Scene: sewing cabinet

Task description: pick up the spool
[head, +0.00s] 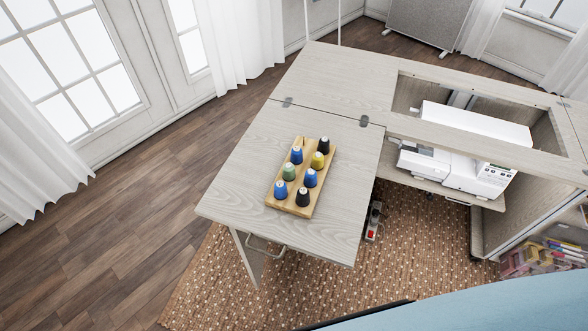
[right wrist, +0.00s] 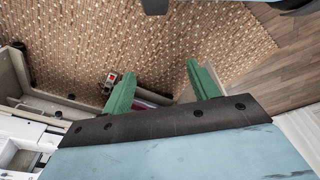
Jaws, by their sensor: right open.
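Several thread spools stand upright on a wooden rack (head: 272,201) on the cabinet's fold-out leaf in the head view. They include a yellow spool (head: 318,160), a green spool (head: 289,172), a black spool (head: 324,146) at the back, another black spool (head: 303,198) at the front, and several blue ones, such as this blue spool (head: 310,179). Which spool is meant cannot be told. My right gripper (right wrist: 160,72) shows its green fingers apart in the right wrist view, with no spool between them. It is not seen near the rack. My left gripper is in neither view.
The leaf (head: 245,180) is bare around the rack. A white sewing machine (head: 470,175) sits in the cabinet at right. A foot pedal (head: 372,222) lies on the patterned rug (head: 220,270). A bin of colourful items (head: 545,258) stands at lower right.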

